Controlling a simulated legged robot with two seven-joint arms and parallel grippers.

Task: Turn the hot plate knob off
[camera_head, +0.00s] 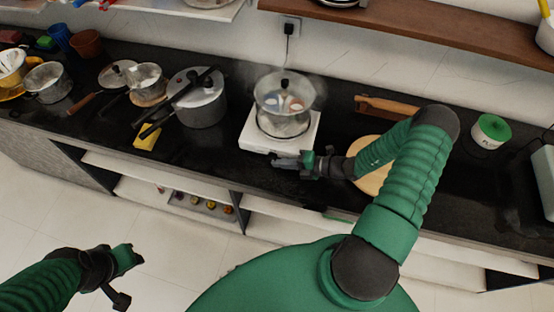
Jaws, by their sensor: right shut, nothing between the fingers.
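The white hot plate (252,138) stands on the black counter in the middle of the view. A glass pot with a clear lid (285,92) sits on it, with some steam around it. The knob is not clearly visible; my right gripper is at the plate's front side, where it may hide it. My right gripper (283,162) is shut and empty, its fingers pointing left, close to the plate's front edge. I cannot tell whether it touches the plate. My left gripper (128,276) is low at the left, away from the counter; its fingers are not clear.
A pressure cooker (203,105) stands left of the hot plate, with a yellow sponge (147,137) in front. A round wooden board (372,182) lies partly under my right arm. A white canister with a green lid (490,132) stands right.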

